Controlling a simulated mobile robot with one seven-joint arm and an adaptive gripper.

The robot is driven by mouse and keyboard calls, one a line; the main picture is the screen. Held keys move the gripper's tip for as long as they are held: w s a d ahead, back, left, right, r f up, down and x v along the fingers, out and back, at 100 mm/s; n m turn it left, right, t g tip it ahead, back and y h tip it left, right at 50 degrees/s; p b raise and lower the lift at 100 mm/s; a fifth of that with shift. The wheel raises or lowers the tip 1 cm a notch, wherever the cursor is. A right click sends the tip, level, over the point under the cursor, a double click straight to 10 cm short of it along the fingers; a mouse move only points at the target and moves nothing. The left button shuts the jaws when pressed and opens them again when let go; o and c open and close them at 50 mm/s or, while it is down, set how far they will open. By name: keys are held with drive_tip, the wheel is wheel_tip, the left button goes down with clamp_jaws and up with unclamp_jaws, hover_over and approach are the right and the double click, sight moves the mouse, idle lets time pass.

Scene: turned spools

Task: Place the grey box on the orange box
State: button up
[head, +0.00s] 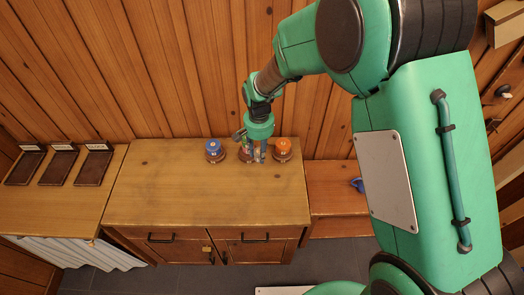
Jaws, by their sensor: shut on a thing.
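My gripper (256,157) points down over the back right of the wooden cabinet top. It is shut on a small round brown-sided spool (244,156), mostly hidden behind the fingers. Its top colour cannot be made out, so I cannot confirm that it is the grey box. The orange box (283,146) shows as a round spool with an orange top and brown base, standing upright just right of my gripper. I cannot tell whether the held spool touches the cabinet top.
A blue-topped spool (213,147) stands left of my gripper. The cabinet top (180,195) is bare at the left and front. Several dark trays (60,166) with labels lie on the left counter. A blue object (357,184) sits on the lower right surface.

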drive_tip(key=d+f, duration=0.4)
drive_tip(key=d, duration=0.9)
drive_tip(key=shift+s, duration=0.35)
drive_tip(key=shift+w+f, duration=0.1)
drive_tip(key=shift+w, duration=0.05)
hover_over(283, 143)
drive_tip(key=shift+f, duration=0.75)
drive_tip(key=shift+f, duration=1.75)
drive_tip(key=shift+f, duration=0.15)
